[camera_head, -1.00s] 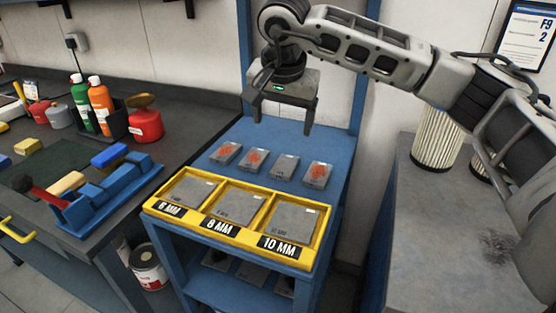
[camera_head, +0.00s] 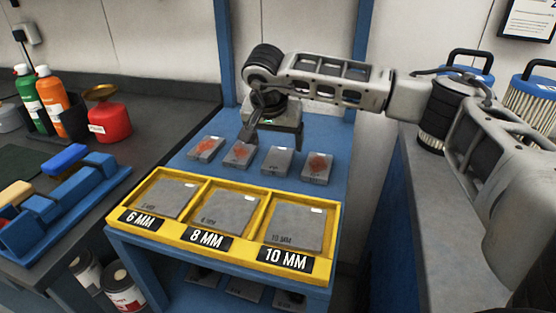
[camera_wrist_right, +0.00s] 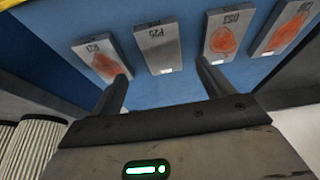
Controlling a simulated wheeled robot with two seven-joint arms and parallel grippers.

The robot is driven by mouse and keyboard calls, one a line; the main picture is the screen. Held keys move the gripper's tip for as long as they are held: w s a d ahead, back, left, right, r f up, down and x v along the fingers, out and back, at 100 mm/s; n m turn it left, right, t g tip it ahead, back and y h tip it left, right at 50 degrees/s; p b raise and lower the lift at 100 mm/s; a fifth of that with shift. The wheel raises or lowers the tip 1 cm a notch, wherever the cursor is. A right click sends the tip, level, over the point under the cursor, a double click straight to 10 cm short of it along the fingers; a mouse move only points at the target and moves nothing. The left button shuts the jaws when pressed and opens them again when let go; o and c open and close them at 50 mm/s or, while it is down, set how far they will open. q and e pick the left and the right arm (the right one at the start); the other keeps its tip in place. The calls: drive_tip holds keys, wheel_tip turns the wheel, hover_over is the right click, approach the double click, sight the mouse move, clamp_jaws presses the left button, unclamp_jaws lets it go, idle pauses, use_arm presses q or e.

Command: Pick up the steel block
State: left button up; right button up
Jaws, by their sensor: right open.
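Several grey steel blocks lie in a row on the blue stand. The others, first (camera_head: 206,148), second (camera_head: 241,154) and rightmost (camera_head: 317,168), bear orange patches. My right gripper (camera_head: 273,142) is open and empty above and behind the row. In the wrist view its fingertips (camera_wrist_right: 162,72) are spread about the plain block's near end, the fingers overlapping the neighbouring blocks' edges. Contact is not visible. My left gripper is out of view.
A yellow tray (camera_head: 252,251) with 6, 8 and 10 MM compartments holding grey plates sits in front of the row. A dark bench (camera_head: 150,155) with bottles and a blue fixture (camera_head: 70,210) is left. Blue posts rise behind; a grey counter (camera_head: 430,215) stands right.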

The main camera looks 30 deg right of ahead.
sight(278, 158)
drive_tip(key=shift+p+x, duration=0.4)
drive_tip(key=shift+x, duration=2.7)
drive_tip(key=shift+a, duration=0.2)
drive_tip(key=c, duration=1.2)
drive_tip(key=shift+w+r, duration=0.15)
drive_tip(key=c, duration=0.4)
drive_tip(key=shift+r, duration=0.15)
drive_tip(key=shift+c, duration=0.2)
